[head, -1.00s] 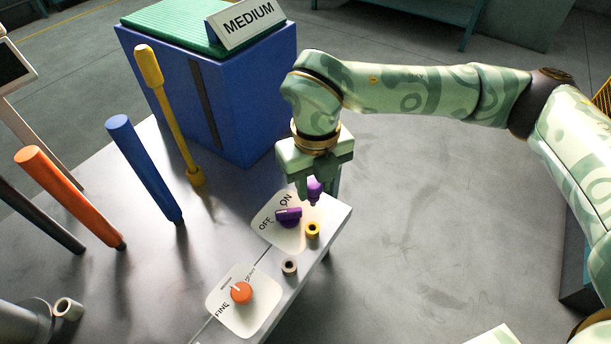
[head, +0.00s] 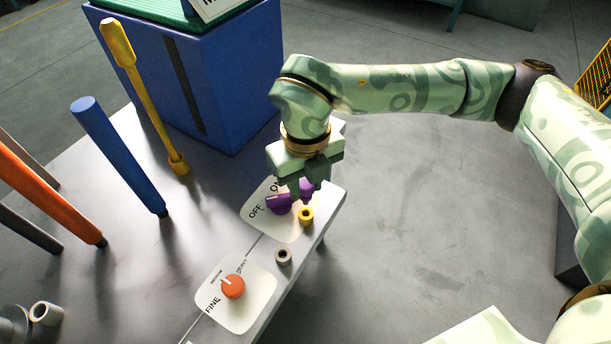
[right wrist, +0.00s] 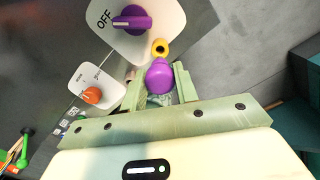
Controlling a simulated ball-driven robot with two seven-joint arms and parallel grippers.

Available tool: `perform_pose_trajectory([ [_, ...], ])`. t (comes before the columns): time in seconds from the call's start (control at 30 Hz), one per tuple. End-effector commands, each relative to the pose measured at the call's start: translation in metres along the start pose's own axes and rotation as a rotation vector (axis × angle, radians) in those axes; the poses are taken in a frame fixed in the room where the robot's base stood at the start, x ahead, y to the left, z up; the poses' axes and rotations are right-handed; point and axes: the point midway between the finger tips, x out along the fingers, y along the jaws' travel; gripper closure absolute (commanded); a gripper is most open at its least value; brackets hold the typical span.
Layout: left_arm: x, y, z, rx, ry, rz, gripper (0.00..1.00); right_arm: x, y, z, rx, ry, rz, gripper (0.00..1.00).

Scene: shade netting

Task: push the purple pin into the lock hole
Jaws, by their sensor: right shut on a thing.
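The purple pin (head: 306,186) is held in my right gripper (head: 309,183), which is shut on it. In the right wrist view, the pin's rounded purple end (right wrist: 158,76) shows between the two fingers (right wrist: 158,90). The lock hole is the dark opening in a yellow ring (head: 306,215) at the edge of the grey table. The ring also shows in the right wrist view (right wrist: 160,47), just beyond the pin. The pin appears above and beside the ring, not in it; the exact gap is hard to tell. My left gripper is not in view.
A purple ON/OFF knob (head: 279,204) sits close beside the ring and pin. A grey ring (head: 283,256) and an orange knob (head: 233,286) are nearer. Yellow (head: 145,98), blue (head: 118,155) and orange (head: 50,195) rods and a blue box (head: 235,80) stand left and behind.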

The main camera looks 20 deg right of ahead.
Motion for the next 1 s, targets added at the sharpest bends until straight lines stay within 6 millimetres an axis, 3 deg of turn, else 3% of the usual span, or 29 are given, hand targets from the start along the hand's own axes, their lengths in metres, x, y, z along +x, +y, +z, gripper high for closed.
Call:
perform_pose_trajectory([
  [0.3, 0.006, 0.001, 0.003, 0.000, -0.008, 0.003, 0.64, 0.026, 0.000, 0.000, 0.001, 0.003, 0.000, 1.00],
  [1.0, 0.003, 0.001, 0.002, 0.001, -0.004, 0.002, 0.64, 0.033, 0.000, -0.001, 0.000, 0.001, -0.001, 1.00],
])
